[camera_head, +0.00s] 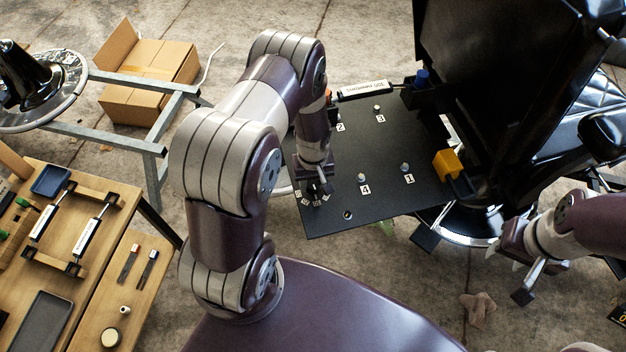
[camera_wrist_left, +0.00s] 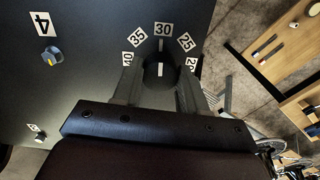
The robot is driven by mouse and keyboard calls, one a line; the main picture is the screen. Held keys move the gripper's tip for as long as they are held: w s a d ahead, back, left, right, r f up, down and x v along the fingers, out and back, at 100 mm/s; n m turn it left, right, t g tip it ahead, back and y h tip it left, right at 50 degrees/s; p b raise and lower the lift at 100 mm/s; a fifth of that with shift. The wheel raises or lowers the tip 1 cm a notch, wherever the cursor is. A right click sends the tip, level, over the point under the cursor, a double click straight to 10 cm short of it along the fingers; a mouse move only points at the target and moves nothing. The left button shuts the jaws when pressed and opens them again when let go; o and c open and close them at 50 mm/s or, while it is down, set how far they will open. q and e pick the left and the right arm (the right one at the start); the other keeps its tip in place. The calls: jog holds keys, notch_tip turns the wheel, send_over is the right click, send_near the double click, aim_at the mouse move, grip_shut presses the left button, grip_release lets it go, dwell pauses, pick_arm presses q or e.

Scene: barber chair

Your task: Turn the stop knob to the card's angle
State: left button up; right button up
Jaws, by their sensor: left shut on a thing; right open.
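The stop knob (camera_wrist_left: 160,72) is a dark round knob with a white line, on the black plate (camera_head: 320,222). In the left wrist view its line points up toward the 30 label (camera_wrist_left: 163,29), in an arc of labels 40, 35, 30, 25 and 20. My left gripper (camera_wrist_left: 159,88) is shut on the knob, one finger on each side; in the head view the gripper (camera_head: 317,185) reaches down to the plate's near left corner and mostly hides the knob. My right gripper (camera_head: 507,274) is open and empty at the right. I cannot make out an angle card.
The plate carries small pegs by labels 1 (camera_head: 409,180), 2, 3 and 4 (camera_head: 365,190), and a yellow block (camera_head: 447,164). The black barber chair (camera_head: 500,90) stands behind it. A wooden bench (camera_head: 95,265) is at left.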

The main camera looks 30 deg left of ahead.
aim_at(313, 183)
pick_arm(q)
jog(key=n, duration=0.4)
jog(key=shift+b, duration=0.3)
jog(key=shift+w+n, duration=0.1)
jog(key=shift+n, duration=1.9)
jog(key=o, duration=1.1)
jog(key=shift+c, duration=0.2)
notch_tip(313, 183, up, 13)
jog(key=b, duration=0.2)
jog(key=shift+f+b, duration=0.15)
jog(key=shift+b, duration=0.15)
